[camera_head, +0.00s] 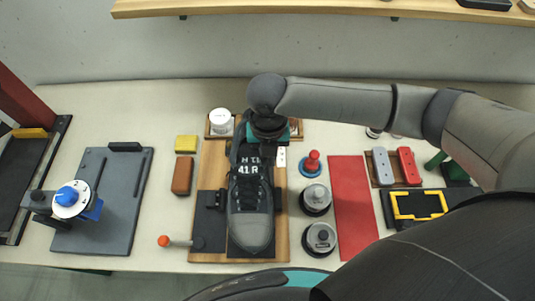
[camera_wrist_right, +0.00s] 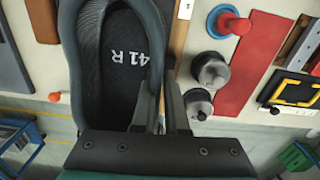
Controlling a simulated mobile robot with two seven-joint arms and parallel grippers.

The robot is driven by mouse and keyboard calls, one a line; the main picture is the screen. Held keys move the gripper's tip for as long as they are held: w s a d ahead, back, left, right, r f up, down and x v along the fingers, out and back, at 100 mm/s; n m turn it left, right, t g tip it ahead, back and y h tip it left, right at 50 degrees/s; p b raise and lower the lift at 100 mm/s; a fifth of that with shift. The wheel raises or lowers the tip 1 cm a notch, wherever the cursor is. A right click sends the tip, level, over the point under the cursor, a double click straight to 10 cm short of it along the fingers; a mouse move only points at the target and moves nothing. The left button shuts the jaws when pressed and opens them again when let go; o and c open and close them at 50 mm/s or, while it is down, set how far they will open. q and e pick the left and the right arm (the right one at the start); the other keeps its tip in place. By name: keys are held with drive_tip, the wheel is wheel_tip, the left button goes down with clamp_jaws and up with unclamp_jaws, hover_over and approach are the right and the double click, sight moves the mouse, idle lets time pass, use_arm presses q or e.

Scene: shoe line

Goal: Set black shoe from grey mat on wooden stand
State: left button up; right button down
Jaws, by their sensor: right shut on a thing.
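The black shoe (camera_head: 250,205) is over the wooden board (camera_head: 213,165) in the head view, toe toward me, marked 41 R inside. It also shows in the right wrist view (camera_wrist_right: 116,60), opening toward the camera. My right gripper (camera_head: 268,130) is at the heel end and shut on the shoe's collar. The wrist view shows its fingers (camera_wrist_right: 163,100) at the collar's side. Dark grey pads (camera_head: 208,236) lie on the board beside the shoe. Whether the shoe touches the board is hidden. My left gripper is not in view.
A grey plate (camera_head: 120,222) with a blue-knobbed fixture (camera_head: 72,198) is at left. A yellow block (camera_head: 186,144) and brown block (camera_head: 182,175) sit left of the board. Round metal weights (camera_head: 319,238) and a red mat (camera_head: 355,205) are at right.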

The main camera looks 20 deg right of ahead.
wheel_tip(320, 180, down, 7)
drive_tip(key=b, duration=0.6)
drive_tip(key=shift+w+r+b, duration=0.1)
drive_tip(key=shift+r+b, duration=0.1)
drive_tip(key=shift+b, duration=0.1)
drive_tip(key=shift+f+b, duration=0.5)
drive_tip(key=shift+f, duration=1.1)
drive_tip(key=shift+f, duration=0.5)
drive_tip(key=c, duration=0.9)
unclamp_jaws()
drive_tip(key=shift+o, duration=0.2)
wheel_tip(320, 180, up, 14)
drive_tip(key=shift+r+p, duration=0.25)
drive_tip(key=shift+p, duration=0.4)
drive_tip(key=shift+r, duration=0.4)
